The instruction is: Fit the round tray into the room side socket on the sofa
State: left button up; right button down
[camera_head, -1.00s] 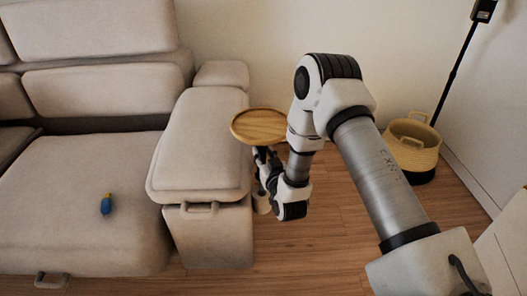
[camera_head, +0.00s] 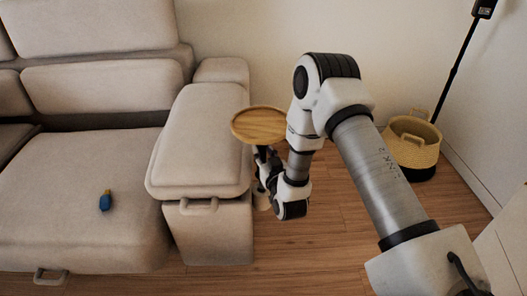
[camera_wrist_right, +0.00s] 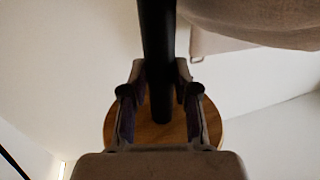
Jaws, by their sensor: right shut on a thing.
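The round wooden tray (camera_head: 258,126) is held level, close to the right side of the beige sofa's arm (camera_head: 205,135) in the head view. My right gripper (camera_head: 265,163) is under the tray, shut on its dark stem. In the right wrist view the black stem (camera_wrist_right: 157,50) runs between the fingers of the gripper (camera_wrist_right: 160,98), with the tray's underside (camera_wrist_right: 152,132) behind them. A small pale round part (camera_head: 262,202) shows low beside the sofa arm, partly hidden by my arm; I cannot tell whether it is the socket. My left gripper is not in view.
A blue object (camera_head: 105,201) lies on the sofa seat. A woven basket (camera_head: 415,145) stands at the right by the wall, near a black lamp pole (camera_head: 451,75). The wooden floor (camera_head: 330,240) before the sofa arm is clear.

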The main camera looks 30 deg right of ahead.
jog(key=shift+f+b, duration=2.4)
jog(key=shift+f, duration=1)
jog(key=c, duration=0.8)
grip_release()
jog(key=shift+s+f, duration=0.1)
jog(key=shift+s, duration=0.05)
jog(key=v, duration=0.7)
jog(key=shift+s+a, duration=0.1)
jog(key=shift+s, duration=0.1)
